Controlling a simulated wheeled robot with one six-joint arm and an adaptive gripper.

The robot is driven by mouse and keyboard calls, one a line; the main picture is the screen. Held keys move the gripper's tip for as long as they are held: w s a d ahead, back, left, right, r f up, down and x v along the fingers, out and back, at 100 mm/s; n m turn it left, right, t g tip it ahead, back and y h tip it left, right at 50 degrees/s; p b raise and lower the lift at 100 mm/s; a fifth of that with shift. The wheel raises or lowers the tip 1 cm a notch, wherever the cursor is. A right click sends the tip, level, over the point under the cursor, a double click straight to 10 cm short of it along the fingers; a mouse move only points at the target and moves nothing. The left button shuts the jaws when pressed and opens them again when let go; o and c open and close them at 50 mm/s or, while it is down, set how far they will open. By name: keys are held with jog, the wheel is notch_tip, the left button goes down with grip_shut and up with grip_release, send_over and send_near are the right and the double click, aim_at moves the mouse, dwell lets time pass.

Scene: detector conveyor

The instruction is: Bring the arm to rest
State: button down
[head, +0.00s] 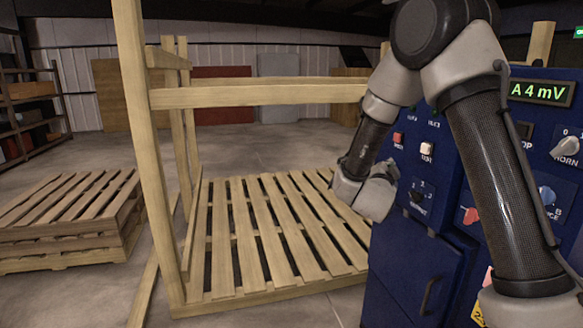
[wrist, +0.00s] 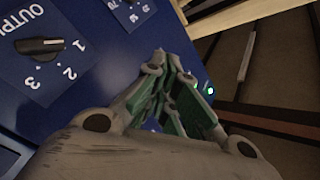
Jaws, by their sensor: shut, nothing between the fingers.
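My gripper (wrist: 172,80) shows in the wrist view with its green-padded fingers drawn together and nothing between them. It is in front of the blue cabinet face, near a black rotary knob (wrist: 40,46) marked OUTPUT with numbers 2 and 3 visible. In the head view my arm comes in from the right, bends at the top and reaches down to the cabinet's left side. My fingers cannot be made out there. The blue control cabinet (head: 412,250) stands at the right, partly hidden behind my arm.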

jog(key=a+f+n+g+y, duration=0.3)
jog(key=a+f+n+y, duration=0.25)
jog(key=f, duration=0.45)
jog(key=s+a+f+n+g+y, duration=0.1)
jog(key=s+a+n+g+y, duration=0.15)
jog(key=s, duration=0.35)
jog(key=s+a+n+g+y, duration=0.2)
jog(key=s+n+g, duration=0.1)
jog(key=s+g, duration=0.15)
jog(key=s+d+r+n, duration=0.1)
jog(key=s+d+r, duration=0.3)
jog(key=s, duration=0.5)
jog(key=s+d+r+n+g+h, duration=0.1)
jog(key=s+d+r, duration=0.3)
jog(key=s, duration=0.6)
jog(key=s+d+r+n, duration=0.2)
jog(key=s+d+r, duration=0.2)
jog(key=s+r, duration=0.3)
jog(key=shift+s+r+n+g, duration=0.15)
jog(key=shift+s+n+g, duration=0.2)
jog(key=shift+s, duration=1)
